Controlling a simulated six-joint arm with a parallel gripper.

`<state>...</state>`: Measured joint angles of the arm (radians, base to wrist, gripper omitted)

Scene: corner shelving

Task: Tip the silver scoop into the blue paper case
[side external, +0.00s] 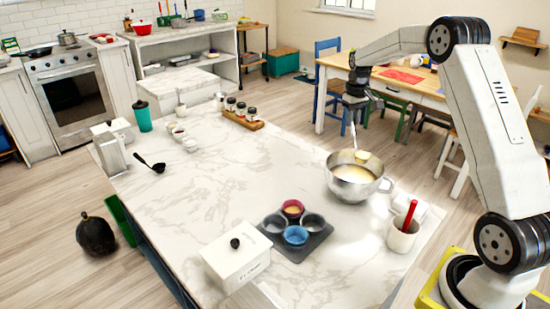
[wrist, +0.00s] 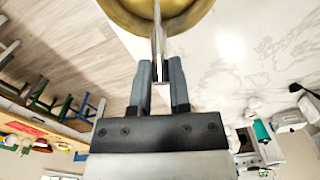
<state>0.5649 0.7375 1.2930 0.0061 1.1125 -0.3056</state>
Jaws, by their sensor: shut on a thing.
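My gripper (side external: 357,101) is above the mixing bowl and shut on the scoop's thin silver handle (side external: 354,132). The handle runs down to the scoop's head (side external: 361,156), which is over the steel mixing bowl (side external: 350,192) of pale batter. The wrist view shows the handle (wrist: 158,40) between my fingers (wrist: 160,80). A golden round shape fills the top there; I cannot tell whether it is the scoop or the bowl. The blue paper case (side external: 296,236) sits in the front cup of the dark muffin tin (side external: 300,252), left of and nearer than the bowl. It looks empty.
A red case (side external: 292,206) with pale filling sits in the tin's back cup. A white lidded box (side external: 236,262) stands left of the tin. A white cup with a red utensil (side external: 403,236) is right of the bowl. The counter's middle is clear.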

